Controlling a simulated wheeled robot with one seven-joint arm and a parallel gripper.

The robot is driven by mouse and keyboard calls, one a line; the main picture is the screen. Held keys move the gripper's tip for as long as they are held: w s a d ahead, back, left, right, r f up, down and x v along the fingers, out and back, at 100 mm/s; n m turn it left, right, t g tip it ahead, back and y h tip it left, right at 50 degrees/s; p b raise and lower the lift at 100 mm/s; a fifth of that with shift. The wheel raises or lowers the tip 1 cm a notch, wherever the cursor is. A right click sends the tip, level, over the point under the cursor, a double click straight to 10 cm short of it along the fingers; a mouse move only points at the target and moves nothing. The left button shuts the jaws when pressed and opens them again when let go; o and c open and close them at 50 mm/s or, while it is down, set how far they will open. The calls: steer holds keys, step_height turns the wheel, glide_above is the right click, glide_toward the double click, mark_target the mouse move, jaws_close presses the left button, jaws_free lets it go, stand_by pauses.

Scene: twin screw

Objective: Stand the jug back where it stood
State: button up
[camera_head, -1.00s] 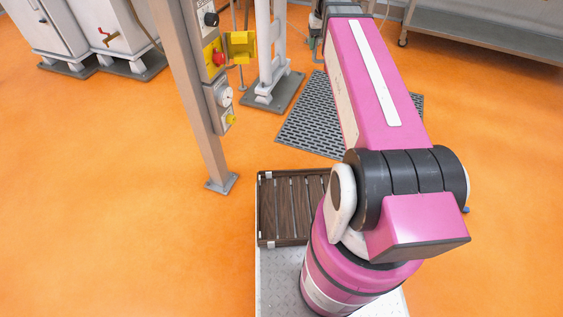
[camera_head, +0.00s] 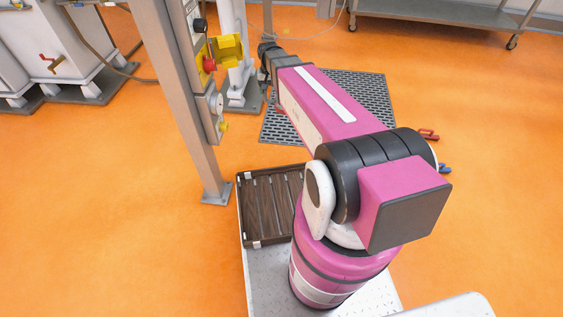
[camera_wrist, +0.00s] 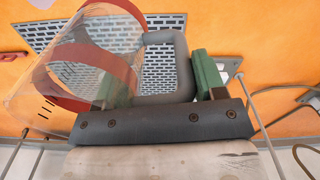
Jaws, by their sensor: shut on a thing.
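The jug (camera_wrist: 85,62) is clear with red bands and a grey handle (camera_wrist: 184,65), and it fills the upper left of the wrist view. It lies tilted across the picture. My gripper (camera_wrist: 162,84) has its green fingertips on either side of the handle and is shut on the jug. In the head view the end of my arm reaches beside the grey post, and the jug and fingers cannot be made out there. I cannot tell which spot the jug stood on.
A grey post (camera_head: 183,95) with a yellow bracket (camera_head: 228,50) and a red knob stands close left of my arm. A floor grating (camera_head: 350,95) lies behind the arm. A brown slatted tray (camera_head: 262,243) sits at my base. A steel table (camera_head: 450,18) stands at the back right.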

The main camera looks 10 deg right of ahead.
steer(key=s+a+f+m, duration=0.1)
steer(key=s+a+f, duration=0.15)
steer(key=f, duration=1.45)
steer(key=s+a+f+m, duration=0.1)
steer(key=s+a+f, duration=0.15)
steer(key=f, duration=1.45)
steer(key=w+d+f, duration=0.4)
steer(key=w+f, duration=0.2)
steer(key=w, duration=0.4)
steer(key=shift+w+f, duration=0.2)
steer(key=shift+f, duration=2.3)
steer(key=o, duration=1.5)
